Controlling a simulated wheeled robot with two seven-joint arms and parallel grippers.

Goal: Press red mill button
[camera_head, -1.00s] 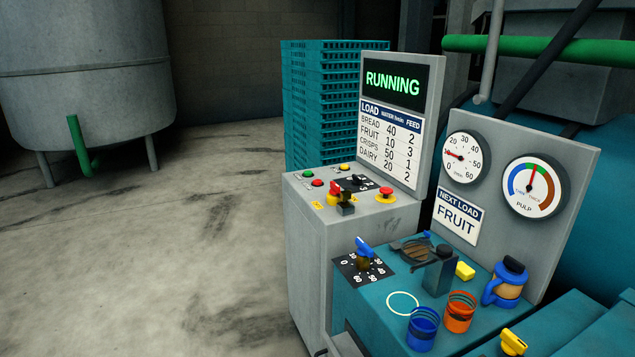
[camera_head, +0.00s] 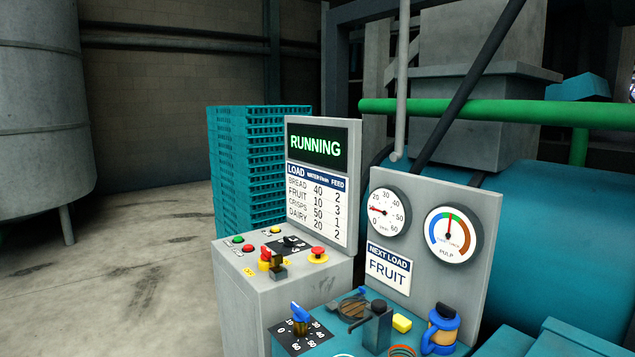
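The grey control cabinet (camera_head: 312,283) stands in the middle of the view. On its top is a small flat red button (camera_head: 248,248) beside a green button (camera_head: 238,239). A red mushroom button on a yellow base (camera_head: 318,253) sits near the right edge of the same top. A red and yellow control (camera_head: 265,260) stands between them. The small labels are too small to read, so I cannot tell which red one is the mill's. The screen (camera_head: 317,145) above reads RUNNING in green. Neither of my grippers is in view.
Two gauges (camera_head: 390,212) sit on a grey board. Teal stacked crates (camera_head: 245,165) stand behind the cabinet. The floor at left is open.

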